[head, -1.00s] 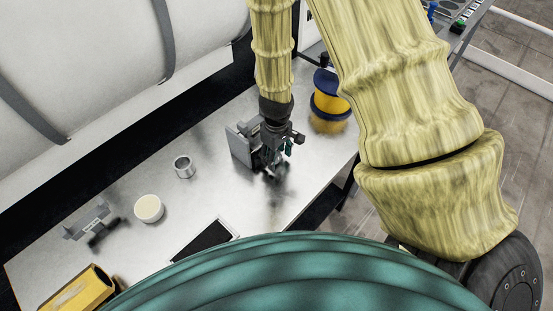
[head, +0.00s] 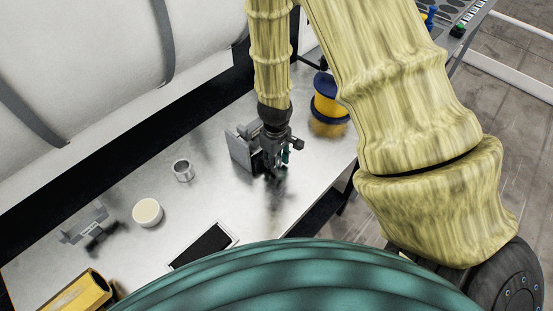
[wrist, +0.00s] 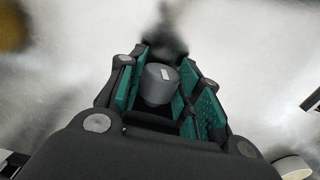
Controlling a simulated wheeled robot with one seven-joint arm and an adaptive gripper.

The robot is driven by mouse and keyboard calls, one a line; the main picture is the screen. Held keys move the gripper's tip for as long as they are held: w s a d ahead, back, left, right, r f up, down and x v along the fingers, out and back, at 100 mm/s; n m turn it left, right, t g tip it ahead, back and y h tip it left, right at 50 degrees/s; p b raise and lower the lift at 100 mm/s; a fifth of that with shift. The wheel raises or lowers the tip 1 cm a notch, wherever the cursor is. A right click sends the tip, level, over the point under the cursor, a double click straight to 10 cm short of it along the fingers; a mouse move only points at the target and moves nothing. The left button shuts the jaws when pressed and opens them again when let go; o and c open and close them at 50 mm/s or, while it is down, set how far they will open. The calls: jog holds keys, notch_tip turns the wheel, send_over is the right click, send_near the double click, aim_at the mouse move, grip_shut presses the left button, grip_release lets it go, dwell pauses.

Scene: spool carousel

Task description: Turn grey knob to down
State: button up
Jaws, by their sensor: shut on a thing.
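The grey knob (wrist: 158,84) is a short round cylinder with a small white mark on its top, seen in the wrist view. My gripper (wrist: 160,92) has its green-padded fingers on both sides of the knob and is shut on it. In the head view my gripper (head: 277,160) is at a grey upright plate (head: 239,149) standing on the metal table. The knob itself is hidden there by the gripper. The white mark sits toward the upper right of the knob's top in the wrist view.
On the metal table (head: 150,180) are a metal ring-like cup (head: 183,170), a cream round tub (head: 148,212), a dark tablet-like panel (head: 205,244), a grey bracket (head: 90,222) and a yellow box (head: 78,292). A blue and yellow spool (head: 330,97) stands right of my gripper.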

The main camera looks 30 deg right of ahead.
jog(key=shift+f, duration=0.1)
jog(key=h+b, duration=0.1)
jog(key=b, duration=0.1)
jog(key=shift+a+f+t+h+b, duration=0.1)
jog(key=shift+a+t+h+b, duration=0.05)
jog(key=shift+t+h+b, duration=0.25)
jog(key=shift+h+b, duration=0.45)
jog(key=shift+h, duration=0.05)
jog(key=shift+r, duration=0.2)
jog(key=o, duration=1)
jog(key=shift+r+p, duration=0.15)
jog(key=shift+p, duration=0.35)
